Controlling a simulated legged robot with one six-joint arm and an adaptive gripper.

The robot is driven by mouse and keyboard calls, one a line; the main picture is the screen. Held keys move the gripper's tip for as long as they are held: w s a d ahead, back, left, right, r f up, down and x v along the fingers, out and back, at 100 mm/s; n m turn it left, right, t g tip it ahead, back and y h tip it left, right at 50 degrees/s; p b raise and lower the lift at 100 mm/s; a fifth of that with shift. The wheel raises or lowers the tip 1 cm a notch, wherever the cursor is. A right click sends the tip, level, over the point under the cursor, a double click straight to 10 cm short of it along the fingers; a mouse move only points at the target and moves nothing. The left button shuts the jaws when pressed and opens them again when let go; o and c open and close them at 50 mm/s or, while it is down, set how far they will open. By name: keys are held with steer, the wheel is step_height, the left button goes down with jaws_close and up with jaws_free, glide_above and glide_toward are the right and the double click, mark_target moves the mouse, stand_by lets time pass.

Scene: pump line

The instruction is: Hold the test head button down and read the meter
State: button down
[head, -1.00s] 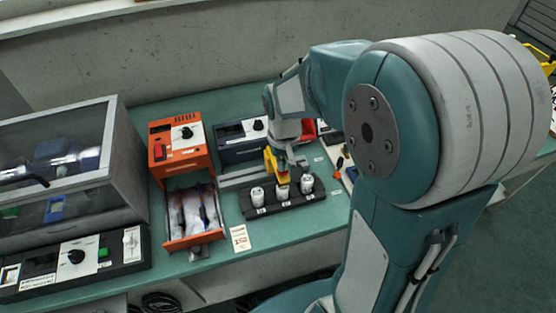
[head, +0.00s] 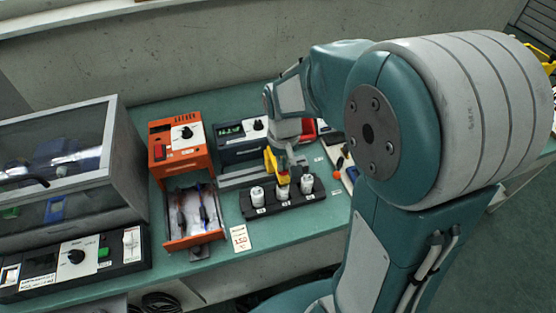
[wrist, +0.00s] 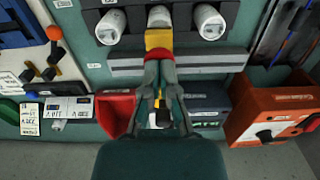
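My gripper (head: 277,158) is shut on the test head, a yellow piece with a red band (wrist: 158,40). The test head (head: 270,160) stands over the middle white cylinder (wrist: 158,16) of the black rack (wrist: 130,38). It appears to touch the cylinder's top. The button is hidden by the fingers, so I cannot see how far it is pressed. The meter, a dark box with a black knob (head: 240,137), stands behind the rack. Its display shows green characters, too small to read. The meter also shows in the wrist view (wrist: 203,105), partly covered by my gripper.
Left of the meter is an orange unit (head: 176,150) with an open drawer (head: 194,242) holding probes. A glass-fronted case (head: 60,165) stands at the far left. A red bin (wrist: 116,113) and a tool board (wrist: 40,77) lie on the other side of the gripper.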

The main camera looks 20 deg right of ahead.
steer(key=shift+r, duration=3.45)
steer(key=s+r+t, duration=0.2)
steer(key=s+r, duration=0.2)
steer(key=s, duration=0.3)
steer(key=s+r+t, duration=0.3)
steer(key=s, duration=0.4)
steer(key=shift+r+t, duration=0.3)
steer(key=shift+r, duration=0.1)
